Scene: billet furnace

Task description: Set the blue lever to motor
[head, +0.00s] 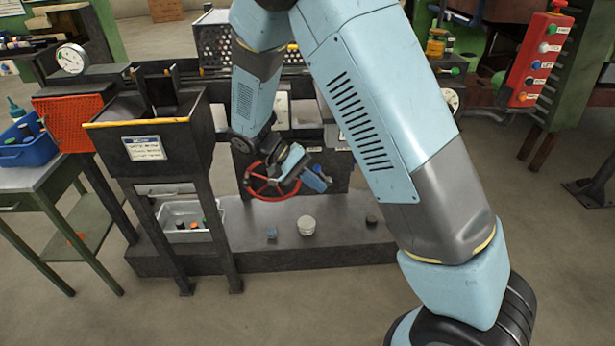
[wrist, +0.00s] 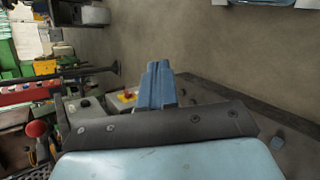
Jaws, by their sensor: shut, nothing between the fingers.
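My gripper (head: 318,180) is low in front of the dark furnace frame in the head view, just right of a red handwheel. Its blue fingers are together and empty; they also show shut in the wrist view (wrist: 157,84), pointing up the picture. I cannot make out the blue lever for certain in either view. It may be hidden behind my arm, which covers the centre and right of the station. I cannot tell if my gripper touches anything.
The red handwheel (head: 262,183) is close beside my gripper. A hopper (head: 150,125) stands left. A red button panel (head: 537,60) stands right. The front floor is clear.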

